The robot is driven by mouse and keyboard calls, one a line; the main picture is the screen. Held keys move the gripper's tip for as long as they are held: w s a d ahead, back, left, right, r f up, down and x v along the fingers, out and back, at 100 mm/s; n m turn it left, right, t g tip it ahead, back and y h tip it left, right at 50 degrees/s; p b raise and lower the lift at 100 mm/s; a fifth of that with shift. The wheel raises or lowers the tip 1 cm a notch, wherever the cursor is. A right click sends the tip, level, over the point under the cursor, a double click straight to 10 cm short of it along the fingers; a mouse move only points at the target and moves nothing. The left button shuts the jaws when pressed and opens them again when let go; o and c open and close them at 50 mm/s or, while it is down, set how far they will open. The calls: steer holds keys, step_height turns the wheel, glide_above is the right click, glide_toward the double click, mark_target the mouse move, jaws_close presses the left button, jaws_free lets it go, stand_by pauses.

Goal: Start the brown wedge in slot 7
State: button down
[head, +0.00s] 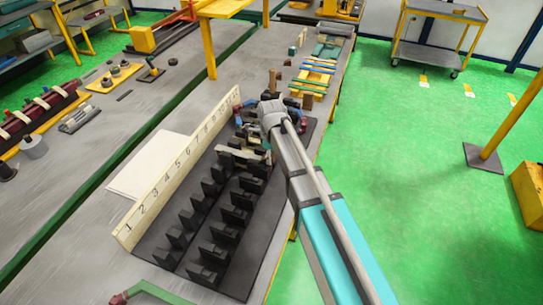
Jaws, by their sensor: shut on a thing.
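My gripper (266,142) is at the far part of the black slotted fixture (215,215), low over its blocks and beside a pale piece (242,155) lying across them. My wrist and arm cover much of it, and its fingertips are small and dark. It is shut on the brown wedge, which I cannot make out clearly. A cream number board (180,170) stands along the fixture's left side, with 1 nearest. The 7 is past the board's middle, roughly level with the pale piece. Whether the wedge touches slot 7 is hidden.
Near slots show bare black blocks. Blue and red coil parts (243,122) crowd the far end. Upright brown pieces (307,101) and a rack of coloured strips (318,70) stand beyond. A white sheet (150,163) lies left of the board. The bench edge drops to green floor at right.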

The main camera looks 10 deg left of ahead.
steer(key=shift+w+a, duration=0.1)
steer(key=shift+a, duration=0.4)
steer(key=shift+c, duration=0.9)
jaws_free()
steer(key=s+d+n, duration=0.4)
steer(key=d+n, duration=0.2)
steer(key=d, duration=0.5)
steer(key=s+d+n, duration=0.4)
steer(key=d+n, duration=0.3)
steer(key=d, duration=0.4)
steer(key=s+d+n, duration=0.4)
steer(key=d+n, duration=0.2)
steer(key=d, duration=0.5)
steer(key=shift+s+d+n, duration=0.15)
steer(key=shift+n, duration=0.15)
